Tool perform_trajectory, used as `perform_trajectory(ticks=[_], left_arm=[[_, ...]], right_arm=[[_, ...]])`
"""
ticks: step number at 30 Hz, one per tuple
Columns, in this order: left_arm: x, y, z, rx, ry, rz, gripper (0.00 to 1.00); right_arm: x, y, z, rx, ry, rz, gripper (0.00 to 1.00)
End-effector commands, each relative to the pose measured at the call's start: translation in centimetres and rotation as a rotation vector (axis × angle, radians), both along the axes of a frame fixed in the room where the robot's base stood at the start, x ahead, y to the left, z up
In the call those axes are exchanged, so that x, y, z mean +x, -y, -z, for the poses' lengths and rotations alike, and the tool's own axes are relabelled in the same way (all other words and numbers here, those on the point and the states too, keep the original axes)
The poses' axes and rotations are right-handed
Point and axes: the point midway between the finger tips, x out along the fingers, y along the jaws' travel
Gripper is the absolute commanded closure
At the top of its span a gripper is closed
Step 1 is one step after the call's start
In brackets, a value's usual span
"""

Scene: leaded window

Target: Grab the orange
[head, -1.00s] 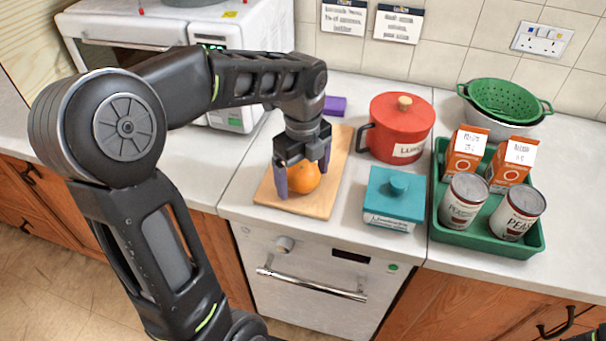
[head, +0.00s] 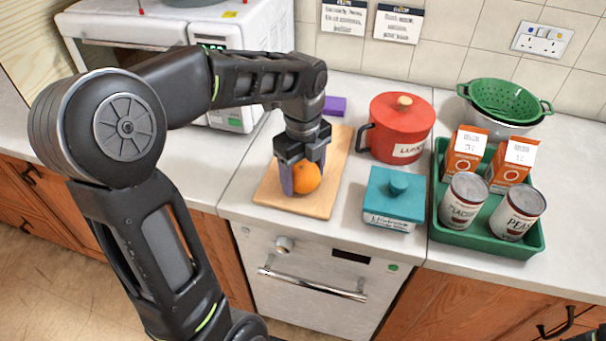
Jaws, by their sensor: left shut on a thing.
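The orange (head: 306,179) is at the wooden board (head: 315,205) on the counter, in the middle of the head view. My left gripper (head: 302,180) points down over it, with a purple-grey finger on each side, and is shut on the orange. The gripper body and near finger hide its top and left side. I cannot tell whether the orange touches the board. My right gripper is not in view.
A red lidded pot (head: 398,128) and a teal box (head: 393,198) stand right of the board. A green tray (head: 484,239) holds cartons and cans. A purple block (head: 335,106) lies behind the board. A white microwave (head: 140,35) stands at the back left.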

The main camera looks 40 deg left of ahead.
Motion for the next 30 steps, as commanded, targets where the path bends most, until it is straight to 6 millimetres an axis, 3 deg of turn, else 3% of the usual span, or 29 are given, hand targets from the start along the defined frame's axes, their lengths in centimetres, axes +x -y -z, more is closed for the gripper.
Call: perform_trajectory(ticks=[8,22,30], left_arm=[[0.1,0.0,-1.1,0.001,0.004,0.0,0.82],[0.1,0.0,-9.1,0.0,0.004,0.0,0.82],[0.0,0.0,-10.1,0.0,0.001,0.0,0.82]], right_arm=[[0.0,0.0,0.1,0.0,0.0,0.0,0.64],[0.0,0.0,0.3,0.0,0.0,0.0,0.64],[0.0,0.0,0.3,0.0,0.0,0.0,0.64]])
